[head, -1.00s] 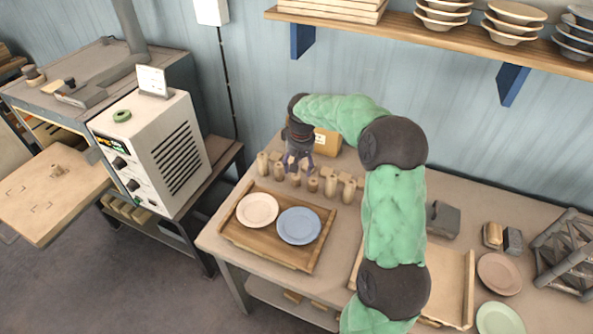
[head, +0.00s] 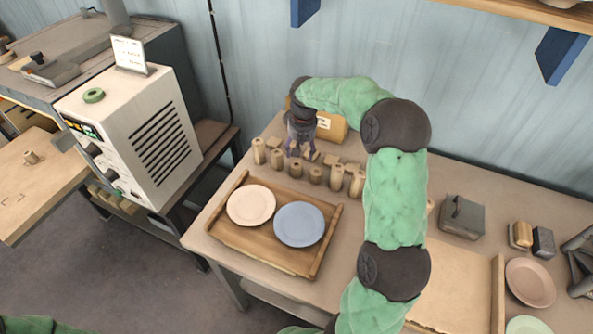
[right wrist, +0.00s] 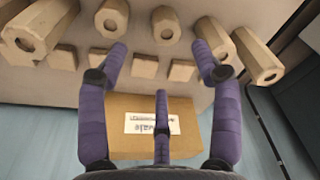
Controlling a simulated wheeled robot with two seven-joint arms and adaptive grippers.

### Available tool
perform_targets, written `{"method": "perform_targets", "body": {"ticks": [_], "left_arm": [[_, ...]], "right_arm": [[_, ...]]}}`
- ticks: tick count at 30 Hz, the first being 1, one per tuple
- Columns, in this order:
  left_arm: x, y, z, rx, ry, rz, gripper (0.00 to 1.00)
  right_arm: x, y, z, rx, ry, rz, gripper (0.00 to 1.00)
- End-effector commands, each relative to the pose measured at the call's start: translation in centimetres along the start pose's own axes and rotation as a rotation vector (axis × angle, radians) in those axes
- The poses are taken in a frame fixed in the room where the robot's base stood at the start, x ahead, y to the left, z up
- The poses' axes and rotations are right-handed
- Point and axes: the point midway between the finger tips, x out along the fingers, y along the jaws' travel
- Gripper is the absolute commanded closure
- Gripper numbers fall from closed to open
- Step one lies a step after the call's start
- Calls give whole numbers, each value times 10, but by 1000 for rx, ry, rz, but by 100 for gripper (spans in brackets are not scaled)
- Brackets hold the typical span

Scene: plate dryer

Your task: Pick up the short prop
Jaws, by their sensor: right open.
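A row of wooden hexagonal props of differing heights stands on the table, including a tall prop (head: 356,184) at the right and a shorter prop (head: 316,175) near the middle. In the right wrist view, a prop (right wrist: 165,24) shows between my fingers' directions, beyond the tips, with a taller prop (right wrist: 258,56) at the right. I cannot tell for sure which is the short prop. My right gripper (head: 299,154) is over the back of the row, open and empty; its spread purple fingers also show in the right wrist view (right wrist: 160,62). My left gripper is out of sight.
Small wooden blocks (right wrist: 145,66) lie beside the props, by a labelled cardboard box (head: 331,127). A wooden tray (head: 230,238) in front holds a pink plate (head: 251,205) and a blue plate (head: 299,224). A white machine (head: 135,130) stands left.

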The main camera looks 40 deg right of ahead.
Motion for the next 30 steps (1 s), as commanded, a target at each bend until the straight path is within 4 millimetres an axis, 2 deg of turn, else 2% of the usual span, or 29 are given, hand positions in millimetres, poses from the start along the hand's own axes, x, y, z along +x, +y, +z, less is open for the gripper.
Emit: {"method": "perform_targets", "body": {"ticks": [9, 17, 25, 30], "left_arm": [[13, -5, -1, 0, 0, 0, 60], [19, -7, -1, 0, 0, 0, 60], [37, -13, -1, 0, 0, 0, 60], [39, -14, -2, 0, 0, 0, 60]], "right_arm": [[44, 0, 0, 1, -3, 0, 34], [60, -2, -1, 0, -1, 0, 34], [98, -8, -3, 0, -2, 0, 34], [105, -8, -4, 0, 0, 0, 34]]}}
